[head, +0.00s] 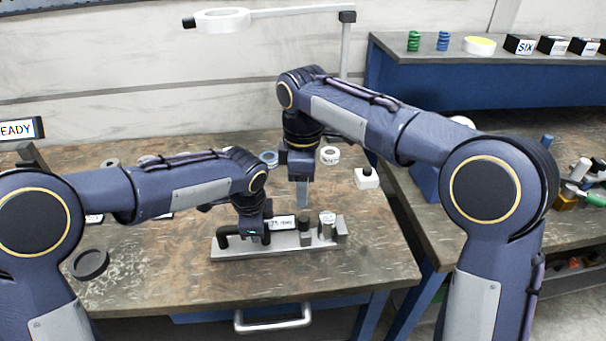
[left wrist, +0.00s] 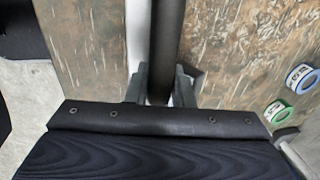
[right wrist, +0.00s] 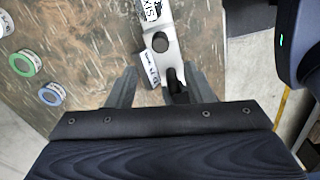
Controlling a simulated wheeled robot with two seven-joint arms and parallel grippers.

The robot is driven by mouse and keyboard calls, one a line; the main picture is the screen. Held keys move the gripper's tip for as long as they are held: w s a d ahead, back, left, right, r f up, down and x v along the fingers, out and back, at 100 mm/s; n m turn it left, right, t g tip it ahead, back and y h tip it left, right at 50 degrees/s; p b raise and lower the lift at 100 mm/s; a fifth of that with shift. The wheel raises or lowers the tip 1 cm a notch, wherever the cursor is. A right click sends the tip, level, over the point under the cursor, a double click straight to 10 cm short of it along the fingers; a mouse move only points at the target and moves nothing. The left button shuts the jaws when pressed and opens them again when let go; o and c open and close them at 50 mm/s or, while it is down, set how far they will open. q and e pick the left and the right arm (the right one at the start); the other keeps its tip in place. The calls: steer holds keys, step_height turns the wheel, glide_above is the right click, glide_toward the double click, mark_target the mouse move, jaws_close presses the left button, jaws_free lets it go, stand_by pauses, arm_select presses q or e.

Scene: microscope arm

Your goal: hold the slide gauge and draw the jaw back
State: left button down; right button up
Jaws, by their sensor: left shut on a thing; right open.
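The slide gauge (head: 278,250) is a grey metal bar lying on the bench, with a black handle (head: 227,237) at its left end and a white label in the middle. A dark upright block (head: 305,232) and a pale round post (head: 327,222) stand on its right part. My left gripper (head: 254,238) is shut on the black handle; the left wrist view shows the dark bar (left wrist: 165,45) between its fingers. My right gripper (head: 302,200) is open and empty above the gauge, pointing down. In the right wrist view the gauge (right wrist: 178,55) lies below and between its fingers (right wrist: 160,88).
A small white box with a black knob (head: 366,178) and tape rolls (head: 329,155) lie behind the gauge. A black round dish (head: 90,264) is at the front left. A ring lamp (head: 222,20) hangs above. A blue shelf (head: 470,50) stands at right.

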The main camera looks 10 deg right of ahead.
arm_select(q)
steer(key=shift+r, duration=0.1)
arm_select(e)
steer(key=shift+r, duration=1.45)
arm_select(q)
steer(key=c, duration=1.2)
jaws_free()
steer(key=shift+o, duration=0.2)
